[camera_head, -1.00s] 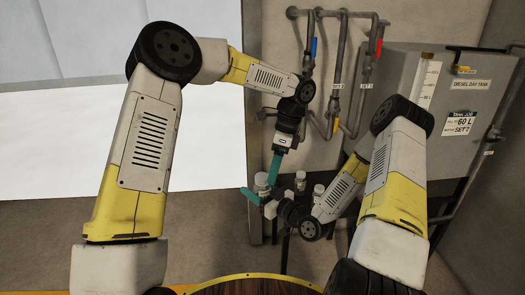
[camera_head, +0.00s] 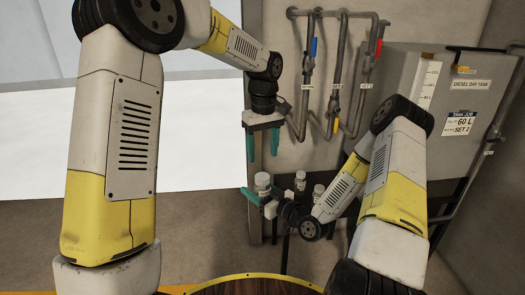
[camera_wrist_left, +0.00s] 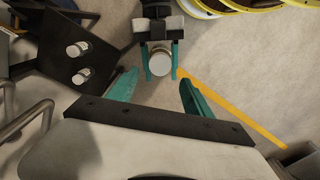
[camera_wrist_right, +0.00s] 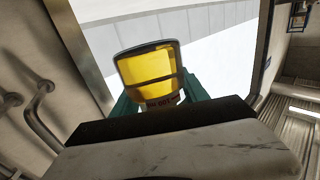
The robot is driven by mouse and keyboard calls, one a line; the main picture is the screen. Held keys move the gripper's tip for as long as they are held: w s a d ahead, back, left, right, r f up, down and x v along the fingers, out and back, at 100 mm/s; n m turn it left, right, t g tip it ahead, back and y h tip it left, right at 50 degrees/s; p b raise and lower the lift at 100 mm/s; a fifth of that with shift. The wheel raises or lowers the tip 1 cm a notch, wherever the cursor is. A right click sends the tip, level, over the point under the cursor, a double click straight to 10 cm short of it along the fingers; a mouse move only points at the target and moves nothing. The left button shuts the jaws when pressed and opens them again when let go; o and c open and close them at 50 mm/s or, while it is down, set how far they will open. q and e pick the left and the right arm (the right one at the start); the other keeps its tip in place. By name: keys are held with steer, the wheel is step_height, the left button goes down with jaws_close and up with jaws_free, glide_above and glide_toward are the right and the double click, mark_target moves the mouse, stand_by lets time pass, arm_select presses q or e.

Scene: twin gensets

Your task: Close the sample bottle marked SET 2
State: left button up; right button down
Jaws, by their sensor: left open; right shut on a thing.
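My right gripper (camera_head: 259,196) is shut on a sample bottle (camera_head: 263,181) and holds it upright. In the right wrist view this bottle (camera_wrist_right: 150,75) shows yellow contents; its label is mostly hidden by the gripper, so I cannot read its set mark. In the left wrist view its round pale top (camera_wrist_left: 160,64) shows between the right gripper's teal fingers; I cannot tell whether a cap is on it. My left gripper (camera_head: 263,146) is open and empty, above the held bottle with its fingers pointing down. Its spread fingers (camera_wrist_left: 155,88) show in the left wrist view.
Two more bottles, one nearer (camera_head: 300,180) and one farther right (camera_head: 318,191), stand on a dark stand (camera_wrist_left: 110,50). Pipes with a blue-handled valve (camera_head: 314,47) and a red-handled valve (camera_head: 379,47) run along the wall behind. The diesel day tank (camera_head: 445,100) is at right.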

mark_target(262, 176)
stand_by(0.3)
arm_select(q)
steer(key=shift+w+a+f, duration=0.1)
steer(key=shift+f, duration=3.85)
jaws_close()
steer(key=m, duration=0.7)
steer(key=shift+m, duration=0.3)
steer(key=m, duration=0.4)
steer(key=shift+m, duration=0.4)
steer(key=m, duration=0.5)
steer(key=shift+m, duration=0.3)
steer(key=shift+o, duration=0.3)
jaws_free()
